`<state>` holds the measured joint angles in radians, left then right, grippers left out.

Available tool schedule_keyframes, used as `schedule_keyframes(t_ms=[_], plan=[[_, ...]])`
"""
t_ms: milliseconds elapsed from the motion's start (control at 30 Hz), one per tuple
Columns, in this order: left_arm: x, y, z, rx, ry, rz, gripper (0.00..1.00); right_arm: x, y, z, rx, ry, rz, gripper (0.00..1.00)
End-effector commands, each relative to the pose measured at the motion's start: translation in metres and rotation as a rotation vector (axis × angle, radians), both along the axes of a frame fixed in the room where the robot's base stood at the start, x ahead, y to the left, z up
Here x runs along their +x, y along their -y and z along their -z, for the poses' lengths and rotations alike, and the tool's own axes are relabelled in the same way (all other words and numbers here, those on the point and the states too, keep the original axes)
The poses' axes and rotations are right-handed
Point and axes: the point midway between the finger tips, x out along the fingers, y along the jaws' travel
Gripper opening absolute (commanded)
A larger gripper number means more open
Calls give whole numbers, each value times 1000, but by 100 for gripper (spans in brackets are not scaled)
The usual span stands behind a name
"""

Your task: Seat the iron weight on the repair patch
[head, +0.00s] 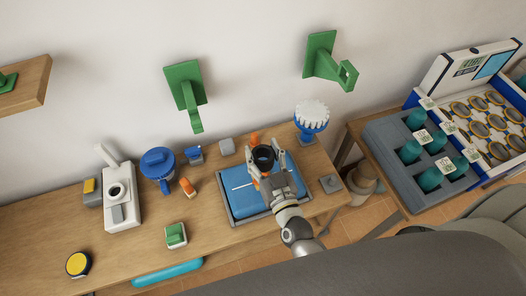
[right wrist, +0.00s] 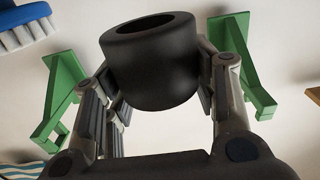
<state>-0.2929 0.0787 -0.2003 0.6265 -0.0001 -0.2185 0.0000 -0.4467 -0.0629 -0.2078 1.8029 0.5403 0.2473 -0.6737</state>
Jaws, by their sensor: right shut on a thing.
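The iron weight (head: 264,155) is a black, thick-walled ring with an open top. My right gripper (head: 263,166) is shut on it, and the right wrist view shows the weight (right wrist: 152,65) between both fingers (right wrist: 155,100). They are over the far right part of a blue sheet (head: 240,203) in a grey tray (head: 230,222). A thin white line shows on the sheet; I cannot make out a separate repair patch. My arm hides part of the sheet, and the gap below the weight is unclear. My left gripper is not in view.
Orange bits (head: 254,138) show beside the gripper. A blue brush (head: 311,117) stands behind right. A white device (head: 120,195), blue pot (head: 158,163) and green-topped block (head: 175,235) are to the left. Green wall brackets (head: 185,88) overhang the bench.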

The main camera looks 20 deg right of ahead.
Motion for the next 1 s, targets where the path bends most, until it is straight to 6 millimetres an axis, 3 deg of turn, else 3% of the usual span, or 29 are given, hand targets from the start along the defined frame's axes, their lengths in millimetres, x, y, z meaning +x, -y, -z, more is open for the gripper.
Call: schedule_keyframes(t_ms=[33, 600, 1000], plan=[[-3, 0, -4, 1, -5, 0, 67, 1, 0, -4, -1, 4, 1, 10], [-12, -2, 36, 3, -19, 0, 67, 1, 0, 47, 1, 6, 1, 10], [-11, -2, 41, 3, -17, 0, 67, 1, 0, 55, 1, 6, 1, 10]])
